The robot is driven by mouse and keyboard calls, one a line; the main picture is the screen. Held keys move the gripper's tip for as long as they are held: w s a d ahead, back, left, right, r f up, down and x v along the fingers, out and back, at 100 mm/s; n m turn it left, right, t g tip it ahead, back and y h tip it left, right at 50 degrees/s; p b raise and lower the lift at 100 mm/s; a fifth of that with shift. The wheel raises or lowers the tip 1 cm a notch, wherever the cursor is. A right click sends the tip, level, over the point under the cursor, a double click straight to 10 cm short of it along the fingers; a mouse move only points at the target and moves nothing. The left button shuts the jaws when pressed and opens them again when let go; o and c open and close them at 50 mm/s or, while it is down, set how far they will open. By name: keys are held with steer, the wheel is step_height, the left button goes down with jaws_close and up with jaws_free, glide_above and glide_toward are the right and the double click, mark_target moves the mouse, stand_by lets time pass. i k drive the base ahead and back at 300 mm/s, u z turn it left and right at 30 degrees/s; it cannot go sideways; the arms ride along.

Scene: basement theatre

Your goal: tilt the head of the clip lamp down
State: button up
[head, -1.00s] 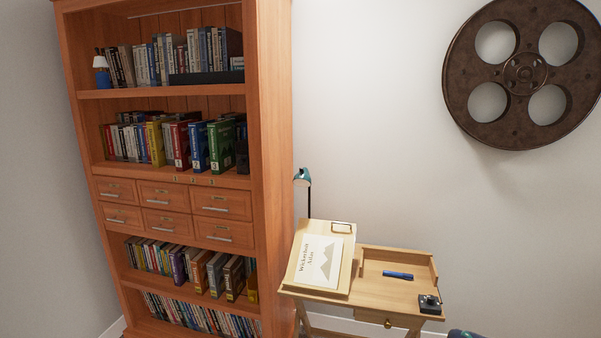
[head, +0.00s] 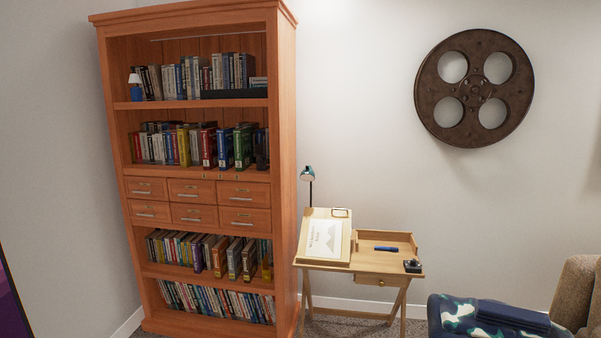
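The clip lamp (head: 308,174) stands at the back left of a small wooden desk, close to the bookcase's right side. It has a teal head on a thin dark stem. The head is small in the head view, and its exact tilt is hard to tell. The wooden desk (head: 375,266) has a sloped board on its left carrying a white sheet with a mountain drawing (head: 324,240). My gripper is not in view.
A tall wooden bookcase (head: 285,180) stands left of the desk. A blue marker (head: 386,249) and a small dark object (head: 412,266) lie on the desk. An armchair (head: 577,290) and a patterned blue seat (head: 450,315) stand at the lower right. A film reel (head: 474,92) hangs on the wall.

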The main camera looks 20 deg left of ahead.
mark_target(307, 175)
steer(key=u, duration=0.35)
steer(key=i, duration=0.3)
steer(key=u, duration=0.85)
steer(key=i, duration=2.5)
steer(key=z, duration=0.5)
steer(key=i, duration=0.6)
steer(key=z, duration=0.25)
